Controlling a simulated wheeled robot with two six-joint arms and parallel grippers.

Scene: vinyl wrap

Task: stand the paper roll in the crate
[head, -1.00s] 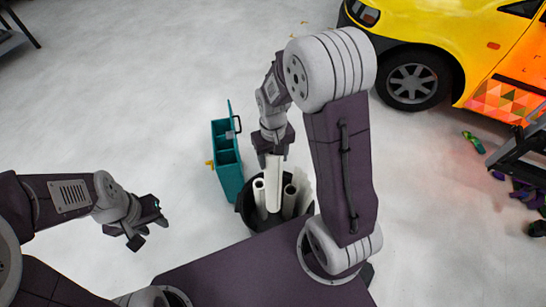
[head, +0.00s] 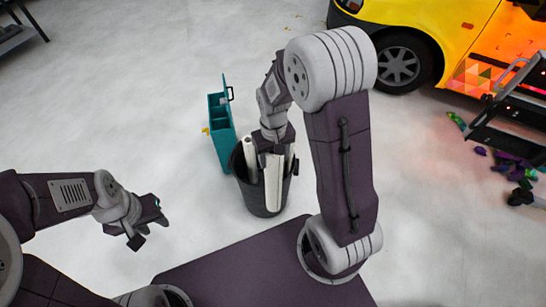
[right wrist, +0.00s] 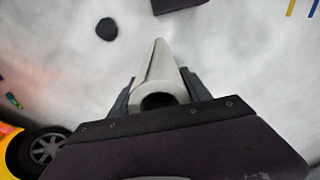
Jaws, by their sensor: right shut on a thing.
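A long white paper roll (head: 273,185) hangs upright from my right gripper (head: 272,146). The gripper is shut on its upper end. The right wrist view shows the roll (right wrist: 157,75) end-on between the two fingers, with its hollow end towards the camera and floor around it. In the head view the roll covers part of a dark round bin (head: 240,185) holding other pale rolls. I cannot tell how high it hangs over the bin. No crate is clearly recognisable. My left gripper (head: 150,229) is open and empty at the left.
A teal compartmented toolbox (head: 219,140) stands just left of the bin. A yellow van (head: 445,30) is at the top right. A dark cart (head: 510,125) stands at the right edge, with small coloured scraps (head: 515,165) on the floor. Floor on the left is clear.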

